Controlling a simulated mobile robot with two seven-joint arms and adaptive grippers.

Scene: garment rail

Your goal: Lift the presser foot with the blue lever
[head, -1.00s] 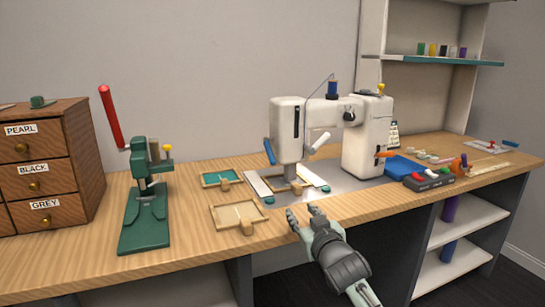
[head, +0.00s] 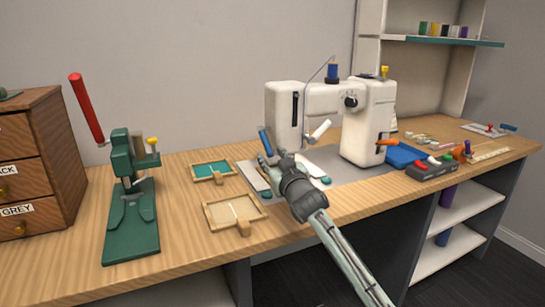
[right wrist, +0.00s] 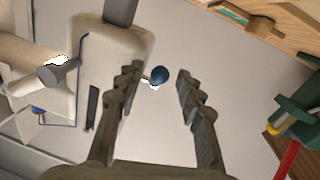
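The white sewing machine (head: 285,104) stands on the workbench. Its blue lever (head: 264,141) hangs at the left of the machine's head. My right gripper (head: 272,159) is at the lever's lower part in the head view. In the right wrist view the gripper (right wrist: 159,71) is open, and the lever's round blue end (right wrist: 160,75) shows between its two fingertips, with gaps on both sides. The presser foot is hidden behind my right gripper in the head view. My left gripper is not in view.
A green press (head: 130,225) with a red handle (head: 87,108) stands left. Two small trays, one green (head: 196,171) and one tan (head: 212,215), lie between it and the machine. A grey block with coloured knobs (head: 432,169) and a blue pad (head: 401,155) lie right.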

